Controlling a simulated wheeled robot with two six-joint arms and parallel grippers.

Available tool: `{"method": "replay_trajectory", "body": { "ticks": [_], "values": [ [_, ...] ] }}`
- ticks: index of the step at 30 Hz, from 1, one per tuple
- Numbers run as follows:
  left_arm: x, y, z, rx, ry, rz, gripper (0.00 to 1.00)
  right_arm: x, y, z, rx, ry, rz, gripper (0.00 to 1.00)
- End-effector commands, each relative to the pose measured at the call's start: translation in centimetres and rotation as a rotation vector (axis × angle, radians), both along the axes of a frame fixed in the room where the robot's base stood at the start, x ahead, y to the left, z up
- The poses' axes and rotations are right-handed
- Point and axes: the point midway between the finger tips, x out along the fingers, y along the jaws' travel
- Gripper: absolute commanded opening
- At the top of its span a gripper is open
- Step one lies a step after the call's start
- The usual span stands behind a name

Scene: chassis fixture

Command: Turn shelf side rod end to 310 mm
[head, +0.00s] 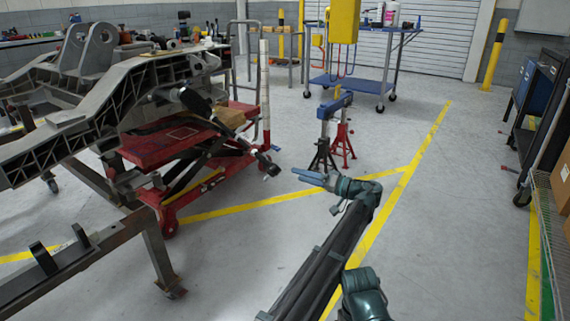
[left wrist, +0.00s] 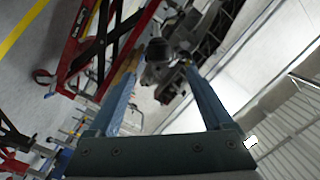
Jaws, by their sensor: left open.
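A dark rod (head: 235,135) slopes down from the grey chassis (head: 75,120) to a rod end (head: 270,168) that hangs free over the floor. My left gripper (head: 298,174) is just right of this rod end, with its blue fingers pointing left at it. A small gap shows between them in the head view. In the left wrist view the fingers (left wrist: 158,65) are spread apart, and the round dark rod end (left wrist: 160,50) appears between their tips, seemingly just beyond them. The rod's angle in mm cannot be read. My right gripper is not in view.
A red lift table (head: 165,143) stands under the chassis. Red and black jack stands (head: 333,135) are behind my gripper. A blue cart (head: 350,84) is farther back. A dark shelf unit (head: 545,115) lines the right side. The middle floor is clear.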

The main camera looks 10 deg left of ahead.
Motion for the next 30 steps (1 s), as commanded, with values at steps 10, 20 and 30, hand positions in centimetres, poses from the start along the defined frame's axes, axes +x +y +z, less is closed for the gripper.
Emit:
{"method": "replay_trajectory", "body": {
  "ticks": [10, 20, 30],
  "values": [
    [0.3, 0.9, 0.1, 0.003, -0.003, 0.002, 0.84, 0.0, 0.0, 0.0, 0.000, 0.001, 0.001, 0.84],
    [1.8, 6.9, 0.1, 0.002, -0.003, 0.003, 0.84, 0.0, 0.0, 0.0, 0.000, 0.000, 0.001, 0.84],
    [3.2, 12.1, 0.1, 0.002, -0.003, 0.001, 0.84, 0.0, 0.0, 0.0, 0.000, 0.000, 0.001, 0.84]
  ]
}}
